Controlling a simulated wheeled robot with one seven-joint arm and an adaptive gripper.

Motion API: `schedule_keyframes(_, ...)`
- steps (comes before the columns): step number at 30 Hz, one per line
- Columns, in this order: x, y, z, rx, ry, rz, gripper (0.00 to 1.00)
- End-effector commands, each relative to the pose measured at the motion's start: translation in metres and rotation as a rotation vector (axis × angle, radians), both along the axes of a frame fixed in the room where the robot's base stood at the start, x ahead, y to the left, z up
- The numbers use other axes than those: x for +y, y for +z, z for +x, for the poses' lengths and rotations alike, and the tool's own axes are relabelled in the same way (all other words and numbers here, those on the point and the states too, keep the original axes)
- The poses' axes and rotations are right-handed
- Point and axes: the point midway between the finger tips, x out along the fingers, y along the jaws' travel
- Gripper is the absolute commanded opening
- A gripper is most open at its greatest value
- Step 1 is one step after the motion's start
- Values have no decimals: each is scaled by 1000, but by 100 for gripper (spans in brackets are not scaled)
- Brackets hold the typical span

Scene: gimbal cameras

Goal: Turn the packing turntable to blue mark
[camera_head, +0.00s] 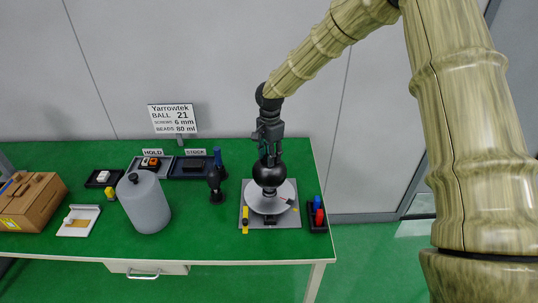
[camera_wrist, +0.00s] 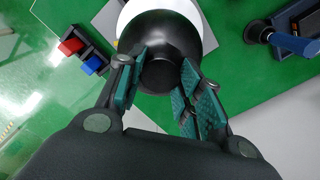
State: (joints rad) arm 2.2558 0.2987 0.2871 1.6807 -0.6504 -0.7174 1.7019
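The packing turntable is a white disc (camera_head: 262,204) on a square grey plate (camera_head: 289,222) at the table's right end; it also shows in the wrist view (camera_wrist: 128,17), partly hidden. A small dark and red piece (camera_head: 288,201) lies at the disc's right side. A black ball (camera_head: 269,173) with a narrower top is over the disc; I cannot tell whether it rests on it. My gripper (camera_head: 269,155) points down onto the ball. In the wrist view its green-padded fingers (camera_wrist: 162,78) stand against both sides of the ball's top (camera_wrist: 160,77). I cannot make out a blue mark.
A black holder with red and blue pieces (camera_head: 317,215) stands right of the plate. A yellow and black piece (camera_head: 245,221) is at the plate's left. Further left are a dark stand (camera_head: 215,184), a grey jug (camera_head: 146,205), trays and a cardboard box (camera_head: 34,202).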

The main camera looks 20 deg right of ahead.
Motion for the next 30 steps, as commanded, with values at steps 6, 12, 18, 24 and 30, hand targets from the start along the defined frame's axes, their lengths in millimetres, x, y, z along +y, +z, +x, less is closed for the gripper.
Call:
schedule_keyframes(6, 3, 2, 0, 1, 1, 1, 0)
schedule_keyframes(12, 2, 2, 0, 1, 0, 1, 0)
schedule_keyframes(18, 3, 2, 0, 0, -3, 1, 0)
schedule_keyframes(24, 5, 2, 1, -1, -7, 1, 0)
schedule_keyframes(30, 9, 2, 2, -1, -16, 0, 0)
